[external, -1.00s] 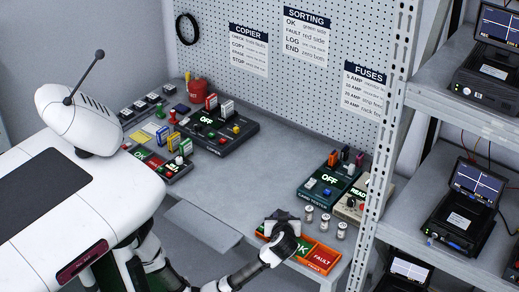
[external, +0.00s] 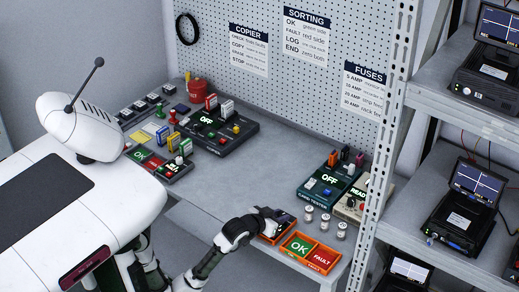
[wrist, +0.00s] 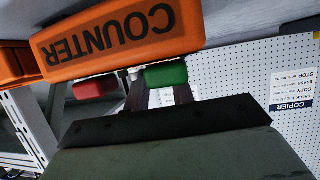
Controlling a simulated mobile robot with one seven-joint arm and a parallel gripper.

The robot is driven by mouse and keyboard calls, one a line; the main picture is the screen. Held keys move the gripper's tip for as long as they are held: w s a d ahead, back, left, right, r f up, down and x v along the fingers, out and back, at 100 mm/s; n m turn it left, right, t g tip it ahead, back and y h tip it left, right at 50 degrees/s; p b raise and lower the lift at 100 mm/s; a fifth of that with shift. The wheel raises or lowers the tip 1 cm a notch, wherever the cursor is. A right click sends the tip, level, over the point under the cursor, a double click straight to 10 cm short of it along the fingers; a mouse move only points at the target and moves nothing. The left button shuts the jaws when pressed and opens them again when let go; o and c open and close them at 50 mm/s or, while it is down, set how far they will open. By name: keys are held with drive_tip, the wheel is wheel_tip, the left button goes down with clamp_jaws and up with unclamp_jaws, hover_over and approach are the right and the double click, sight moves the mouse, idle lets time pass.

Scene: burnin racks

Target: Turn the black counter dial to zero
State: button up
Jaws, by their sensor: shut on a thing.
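The orange counter unit (wrist: 100,38) fills the upper left of the wrist view, its COUNTER label upside down. A red button (wrist: 95,87) and a green button (wrist: 166,74) show just below it. In the external view the orange counter (external: 269,240) is at the bench's front edge, left of the OK and FAULT tray. My gripper (wrist: 158,90) is right at the counter, its fingers closed; it also shows in the external view (external: 277,221). The black dial is hidden at the fingers, so its angle cannot be read.
The orange-rimmed tray (external: 313,242) with OK and FAULT sections is close on the right. Several small jars (external: 325,223) stand behind it. A card tester (external: 326,190) and a fuse unit (external: 351,206) stand farther back. The middle of the bench (external: 240,180) is clear.

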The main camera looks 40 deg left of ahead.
drive_tip(key=shift+m+h, duration=0.3)
drive_tip(key=shift+h, duration=0.1)
drive_tip(key=o, duration=1)
drive_tip(key=b+v, duration=0.1)
drive_tip(key=v, duration=0.1)
drive_tip(key=shift+s, duration=0.35)
wheel_tip(320, 180, up, 6)
drive_tip(key=p, duration=0.4)
drive_tip(key=shift+s+a+r, duration=0.1)
drive_tip(key=shift+s+r, duration=0.05)
drive_tip(key=shift+r+p, duration=0.6)
drive_tip(key=shift+p, duration=0.25)
